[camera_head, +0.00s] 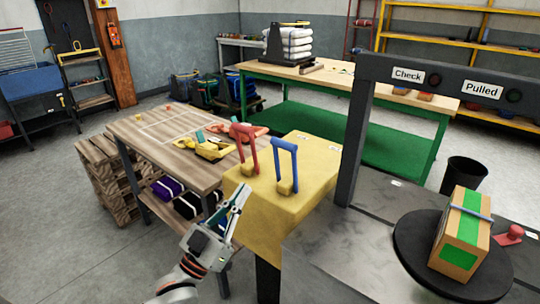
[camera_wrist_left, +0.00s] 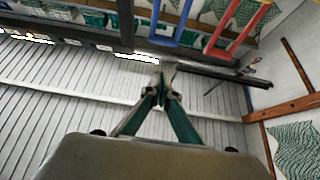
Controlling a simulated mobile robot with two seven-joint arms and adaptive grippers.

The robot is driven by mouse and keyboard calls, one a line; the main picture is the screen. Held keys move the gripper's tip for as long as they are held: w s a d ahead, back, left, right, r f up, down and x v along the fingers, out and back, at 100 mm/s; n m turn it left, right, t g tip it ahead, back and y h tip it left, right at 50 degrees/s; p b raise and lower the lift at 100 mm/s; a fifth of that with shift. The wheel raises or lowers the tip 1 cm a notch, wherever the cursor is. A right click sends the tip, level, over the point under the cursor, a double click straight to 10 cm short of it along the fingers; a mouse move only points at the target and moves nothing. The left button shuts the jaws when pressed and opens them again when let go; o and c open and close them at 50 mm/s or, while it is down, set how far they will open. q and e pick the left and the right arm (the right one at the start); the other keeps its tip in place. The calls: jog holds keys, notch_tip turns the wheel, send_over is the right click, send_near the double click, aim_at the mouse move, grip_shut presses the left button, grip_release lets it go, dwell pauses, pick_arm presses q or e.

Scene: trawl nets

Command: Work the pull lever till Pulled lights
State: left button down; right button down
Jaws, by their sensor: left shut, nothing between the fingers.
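A red looped lever (camera_head: 241,132) and a blue looped lever (camera_head: 286,150) stand upright on a yellow-covered stand (camera_head: 262,218). I cannot tell which is the pull lever. Both show as bars at the top of the left wrist view, blue (camera_wrist_left: 154,22) and red (camera_wrist_left: 240,38). My left gripper (camera_head: 241,190) is shut and empty, in front of the stand's left side, below and apart from the levers. Its closed fingertips (camera_wrist_left: 162,72) show in the left wrist view. The Pulled sign (camera_head: 482,89) has a dark lamp (camera_head: 514,96) beside it. My right gripper is not in view.
A dark frame (camera_head: 357,135) carries the Check sign (camera_head: 408,75) and rises at the right. A cardboard box (camera_head: 463,235) with green bands stands on a black round plate (camera_head: 408,257). A wooden table (camera_head: 150,142) is left of the stand. Open floor lies at lower left.

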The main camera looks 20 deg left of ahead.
pick_arm(q)
jog(key=shift+a+r, duration=0.1)
jog(key=shift+r, duration=0.15)
jog(key=shift+w, duration=0.1)
jog(key=w+f+x, duration=0.1)
jog(key=f+x, duration=0.1)
jog(key=x, duration=1)
jog(key=shift+w+d, duration=0.4)
jog(key=shift+w, duration=0.1)
jog(key=shift+r, duration=0.1)
